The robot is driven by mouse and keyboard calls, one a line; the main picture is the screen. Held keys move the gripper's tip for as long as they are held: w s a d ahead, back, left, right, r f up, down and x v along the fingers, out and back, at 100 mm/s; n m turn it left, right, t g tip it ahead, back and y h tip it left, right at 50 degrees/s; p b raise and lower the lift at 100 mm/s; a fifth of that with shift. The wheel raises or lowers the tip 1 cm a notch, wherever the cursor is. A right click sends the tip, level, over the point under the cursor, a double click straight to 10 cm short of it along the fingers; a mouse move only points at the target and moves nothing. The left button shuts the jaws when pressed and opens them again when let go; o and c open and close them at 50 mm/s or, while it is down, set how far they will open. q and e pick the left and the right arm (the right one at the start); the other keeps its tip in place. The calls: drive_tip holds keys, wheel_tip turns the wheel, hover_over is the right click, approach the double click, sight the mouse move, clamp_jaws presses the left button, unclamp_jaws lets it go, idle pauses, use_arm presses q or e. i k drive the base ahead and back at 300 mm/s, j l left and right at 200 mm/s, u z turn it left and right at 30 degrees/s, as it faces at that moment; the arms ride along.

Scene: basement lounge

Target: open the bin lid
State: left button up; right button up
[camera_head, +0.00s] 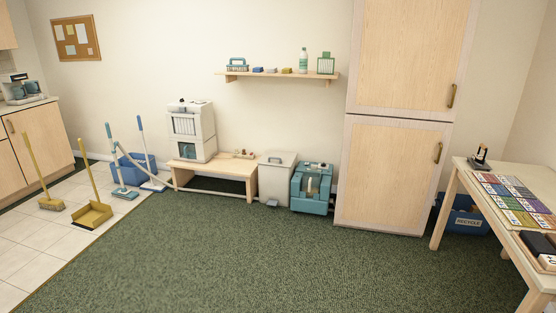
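A pale grey-white bin (277,183) stands upright on the green carpet against the back wall, near the middle of the view. Its lid (277,159) lies flat across the top and looks closed. A small grey part, perhaps a pedal (272,203), shows at its front base. The inside of the bin is hidden. Neither of my grippers is in view.
A low wooden bench (215,177) stands left of the bin, a teal machine (312,188) right of it. A tall cabinet (394,175), a blue recycle bin (466,213) and a table (459,177) are farther right. The carpet (260,260) in front is clear.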

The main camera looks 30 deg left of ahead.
sight(270, 158)
drive_tip(key=i+j+u, duration=1.15)
drive_tip(key=i, duration=0.15)
drive_tip(key=i+u, duration=0.4)
drive_tip(key=i, duration=1.9)
